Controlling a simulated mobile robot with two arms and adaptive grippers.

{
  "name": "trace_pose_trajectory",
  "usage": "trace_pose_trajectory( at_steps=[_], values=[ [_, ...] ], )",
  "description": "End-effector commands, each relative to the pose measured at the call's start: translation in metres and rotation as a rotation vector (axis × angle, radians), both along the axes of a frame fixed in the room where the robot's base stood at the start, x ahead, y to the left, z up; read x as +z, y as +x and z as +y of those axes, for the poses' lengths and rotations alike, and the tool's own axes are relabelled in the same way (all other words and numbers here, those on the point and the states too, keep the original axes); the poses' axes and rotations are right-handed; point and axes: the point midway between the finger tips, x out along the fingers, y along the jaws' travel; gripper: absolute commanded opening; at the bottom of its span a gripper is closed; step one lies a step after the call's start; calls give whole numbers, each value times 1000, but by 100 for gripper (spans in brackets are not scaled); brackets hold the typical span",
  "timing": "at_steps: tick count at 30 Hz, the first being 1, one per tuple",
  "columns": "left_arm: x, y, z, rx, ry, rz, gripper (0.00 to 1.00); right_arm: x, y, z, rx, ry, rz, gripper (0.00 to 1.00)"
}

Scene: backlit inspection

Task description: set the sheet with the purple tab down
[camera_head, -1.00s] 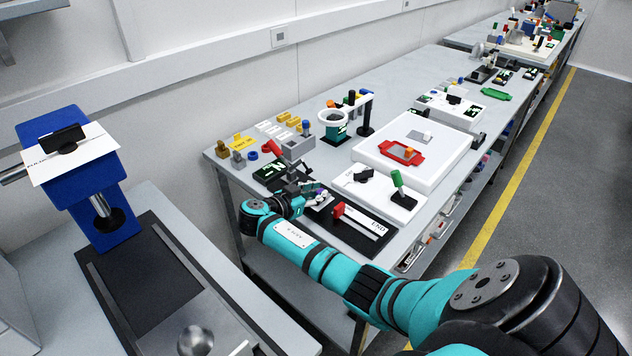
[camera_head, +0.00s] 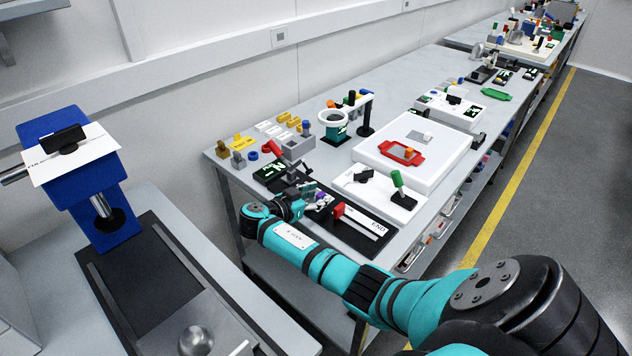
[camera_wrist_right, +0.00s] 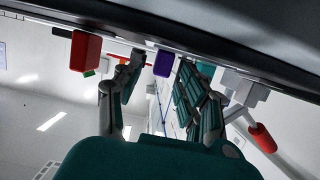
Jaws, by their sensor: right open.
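The purple tab (camera_head: 320,196) shows small at the left end of a black tray (camera_head: 347,236) near the front of the bench. I cannot make out its sheet clearly. My right gripper (camera_head: 311,194) is low over the bench, right at the tab. In the right wrist view the purple tab (camera_wrist_right: 163,64) is between the two spread fingers (camera_wrist_right: 155,82), with gaps on both sides. The gripper is open and the tab looks free of it. My left gripper is not in view.
A red block (camera_head: 338,210) sits on the black tray beside a white strip. A white panel with a green-handled piece (camera_head: 397,181) lies behind it. A white light box (camera_head: 437,150) carries a red frame (camera_head: 401,153).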

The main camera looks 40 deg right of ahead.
Motion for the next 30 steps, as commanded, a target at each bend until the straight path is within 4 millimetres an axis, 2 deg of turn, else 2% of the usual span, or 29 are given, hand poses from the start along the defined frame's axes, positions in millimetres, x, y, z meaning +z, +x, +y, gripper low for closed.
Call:
trace_pose_trajectory(
  at_steps=[5, 12, 18, 23, 30],
  values=[
    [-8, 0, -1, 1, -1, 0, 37, 5, -1, 25, 3, 3, -4, 40],
    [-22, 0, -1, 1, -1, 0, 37, 20, -6, 75, 2, 4, -3, 40],
    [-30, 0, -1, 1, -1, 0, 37, 31, -8, 104, 1, 2, -2, 40],
    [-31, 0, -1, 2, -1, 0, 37, 36, -9, 114, 0, 0, 0, 40],
    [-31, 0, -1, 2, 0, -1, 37, 37, -9, 114, 0, 0, 0, 40]
  ],
)
